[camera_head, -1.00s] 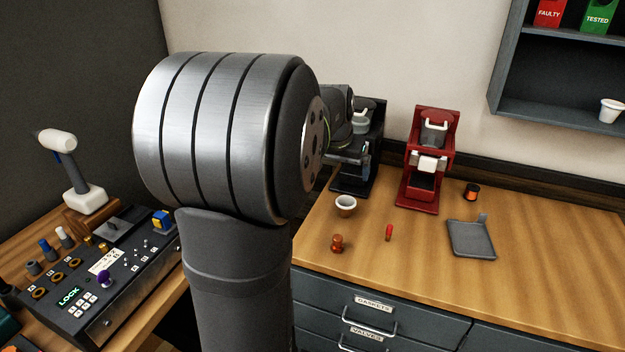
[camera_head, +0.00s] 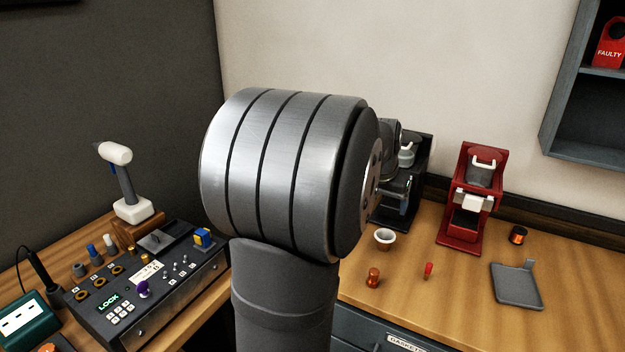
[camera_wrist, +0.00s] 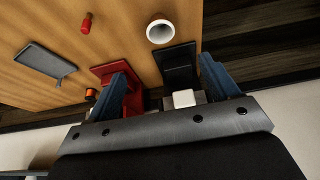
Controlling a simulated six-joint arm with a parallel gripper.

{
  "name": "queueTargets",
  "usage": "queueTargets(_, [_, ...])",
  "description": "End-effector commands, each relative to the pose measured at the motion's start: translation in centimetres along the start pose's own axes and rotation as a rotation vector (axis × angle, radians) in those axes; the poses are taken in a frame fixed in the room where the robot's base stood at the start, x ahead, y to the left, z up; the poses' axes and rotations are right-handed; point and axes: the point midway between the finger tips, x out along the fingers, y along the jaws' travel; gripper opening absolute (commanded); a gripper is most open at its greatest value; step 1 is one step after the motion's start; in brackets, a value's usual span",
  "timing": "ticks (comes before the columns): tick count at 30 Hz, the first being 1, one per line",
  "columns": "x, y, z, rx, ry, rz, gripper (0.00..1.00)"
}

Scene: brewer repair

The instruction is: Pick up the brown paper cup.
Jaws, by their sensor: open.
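A small cup (camera_head: 385,238) with a white rim stands upright on the wooden counter, in front of the black brewer. It also shows in the wrist view (camera_wrist: 160,30), at the top, with its round opening visible.
The black brewer (camera_head: 408,185) and red brewer (camera_head: 470,205) stand against the wall. A brown-orange knob-like piece (camera_head: 373,278), a small red piece (camera_head: 428,269), an orange-black spool (camera_head: 518,235) and a grey tray (camera_head: 517,287) lie on the counter. A control box (camera_head: 150,290) sits left.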

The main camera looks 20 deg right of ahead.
Motion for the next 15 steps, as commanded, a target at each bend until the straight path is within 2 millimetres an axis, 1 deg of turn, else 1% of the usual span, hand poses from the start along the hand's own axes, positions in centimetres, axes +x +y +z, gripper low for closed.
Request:
queueTargets(5, [0.1,-0.1,-0.1,0.014,-0.002,0.005,0.80])
queueTargets(15, [1.6,-1.7,-1.5,0.254,-0.010,0.107,0.80])
